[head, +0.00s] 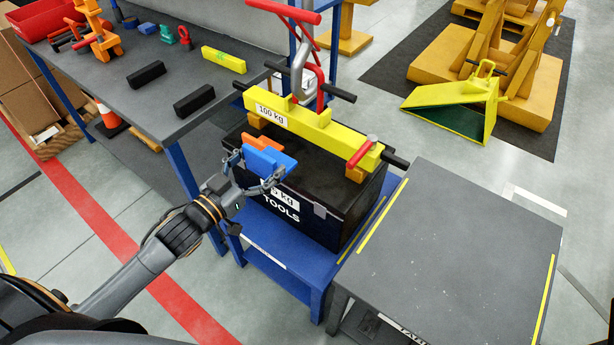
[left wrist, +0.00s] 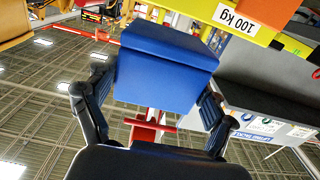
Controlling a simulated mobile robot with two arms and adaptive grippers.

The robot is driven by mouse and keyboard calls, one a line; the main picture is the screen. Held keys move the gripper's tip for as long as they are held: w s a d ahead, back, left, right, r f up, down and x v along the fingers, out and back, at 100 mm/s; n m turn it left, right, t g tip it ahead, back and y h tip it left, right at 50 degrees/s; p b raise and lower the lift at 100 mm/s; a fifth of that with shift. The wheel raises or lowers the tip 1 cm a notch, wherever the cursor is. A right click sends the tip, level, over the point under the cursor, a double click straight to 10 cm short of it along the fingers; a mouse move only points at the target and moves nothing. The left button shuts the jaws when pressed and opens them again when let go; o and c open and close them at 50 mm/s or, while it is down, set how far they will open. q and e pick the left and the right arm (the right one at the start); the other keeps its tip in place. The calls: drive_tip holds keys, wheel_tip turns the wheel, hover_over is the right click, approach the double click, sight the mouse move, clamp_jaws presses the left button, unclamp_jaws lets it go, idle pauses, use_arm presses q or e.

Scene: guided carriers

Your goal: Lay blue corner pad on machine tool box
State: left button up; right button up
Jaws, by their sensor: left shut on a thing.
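The blue corner pad (head: 268,161) is between the fingers of my left gripper (head: 254,169), which is shut on it. It also shows in the left wrist view (left wrist: 165,68), filling the space between both fingers (left wrist: 155,95). An orange part (head: 258,142) shows right behind the blue one; I cannot tell whether they are joined. The machine tool box (head: 310,209) is black, marked TOOLS, and stands on a blue stand. The pad is at the box's upper near-left edge; whether it touches the box is unclear. My right gripper is not in view.
A yellow 100 kg beam (head: 309,126) hangs on a hook (head: 299,70) across the box top, with an orange block (head: 355,173) under its right end. A grey table (head: 448,255) stands right. A workbench (head: 180,80) with black and yellow bars stands left.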

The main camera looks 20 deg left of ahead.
sight(289, 158)
use_arm(q)
drive_tip(key=w+d+f, duration=0.1)
drive_tip(key=w, duration=0.1)
drive_tip(key=w+d+f, duration=0.1)
drive_tip(key=d, duration=0.1)
drive_tip(key=w+d+f, duration=0.1)
drive_tip(key=w, duration=0.1)
drive_tip(key=shift+w+d, duration=0.2)
drive_tip(key=shift+w, duration=0.15)
drive_tip(key=w+f, duration=0.1)
drive_tip(key=w+d+f, duration=0.1)
drive_tip(key=f, duration=0.1)
drive_tip(key=w+d+f, duration=0.1)
drive_tip(key=f, duration=0.1)
drive_tip(key=shift+d+f, duration=0.15)
drive_tip(key=shift+d, duration=0.05)
drive_tip(key=shift+w+d+f+b, duration=0.15)
drive_tip(key=shift+f+b, duration=0.15)
drive_tip(key=shift+f, duration=1.45)
drive_tip(key=shift+f, duration=0.2)
drive_tip(key=o, duration=1.1)
